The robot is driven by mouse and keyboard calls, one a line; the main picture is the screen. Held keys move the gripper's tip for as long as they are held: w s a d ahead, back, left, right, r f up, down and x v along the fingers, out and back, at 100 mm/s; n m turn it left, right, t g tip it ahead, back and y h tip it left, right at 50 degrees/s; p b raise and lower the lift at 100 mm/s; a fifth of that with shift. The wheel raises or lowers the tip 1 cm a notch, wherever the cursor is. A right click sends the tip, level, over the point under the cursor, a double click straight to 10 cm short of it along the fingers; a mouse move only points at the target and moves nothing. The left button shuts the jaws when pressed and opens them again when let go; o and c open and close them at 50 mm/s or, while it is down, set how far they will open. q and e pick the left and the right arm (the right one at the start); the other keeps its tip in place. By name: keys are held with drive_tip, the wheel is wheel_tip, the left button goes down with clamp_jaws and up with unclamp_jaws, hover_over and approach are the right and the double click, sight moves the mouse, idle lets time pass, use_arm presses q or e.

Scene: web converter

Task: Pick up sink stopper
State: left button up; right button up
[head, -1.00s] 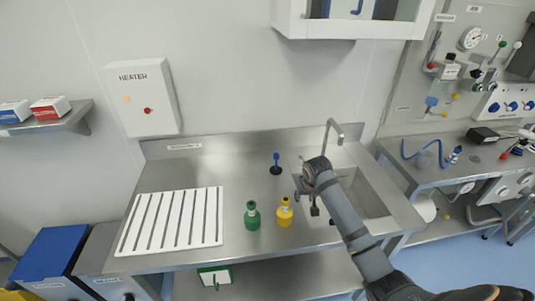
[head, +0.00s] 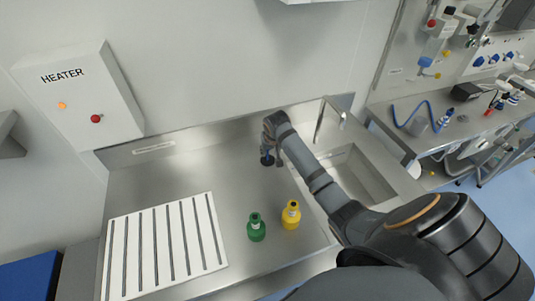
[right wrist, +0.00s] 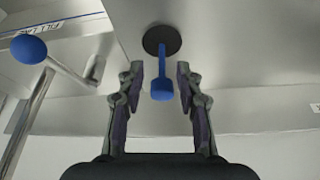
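The sink stopper is a black disc with a thin stem and a blue handle. In the head view the stopper (head: 267,160) stands on the steel counter left of the sink, partly hidden by my right gripper (head: 272,154). In the right wrist view the stopper's blue handle (right wrist: 162,89) lies between the two fingers of my right gripper (right wrist: 160,78). There is a gap on each side, so the gripper is open around the handle and not closed on it. My left gripper is not in view.
A green bottle (head: 256,227) and a yellow bottle (head: 291,215) stand on the counter nearer to me. A white slatted rack (head: 160,245) lies at the left. The sink basin (head: 360,172) and faucet (head: 322,118) are at the right. A heater box (head: 85,100) hangs on the wall.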

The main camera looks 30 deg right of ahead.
sight(268, 159)
drive_tip(key=shift+w+f, duration=0.7)
drive_tip(key=shift+f, duration=0.15)
drive_tip(key=shift+w+d+f+p, duration=0.15)
drive_tip(key=shift+w+f+p, duration=0.15)
drive_tip(key=shift+p, duration=0.15)
drive_tip(key=x, duration=0.3)
drive_tip(key=shift+f+p, duration=0.15)
drive_tip(key=shift+p, duration=0.2)
drive_tip(key=shift+w+d+f, duration=0.1)
drive_tip(key=shift+w+f, duration=0.15)
drive_tip(key=shift+f, duration=0.1)
drive_tip(key=shift+s+r, duration=0.1)
drive_tip(key=shift+s, duration=0.05)
drive_tip(key=c, duration=0.6)
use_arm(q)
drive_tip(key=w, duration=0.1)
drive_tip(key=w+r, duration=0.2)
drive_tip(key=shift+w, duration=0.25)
use_arm(e)
clamp_jaws()
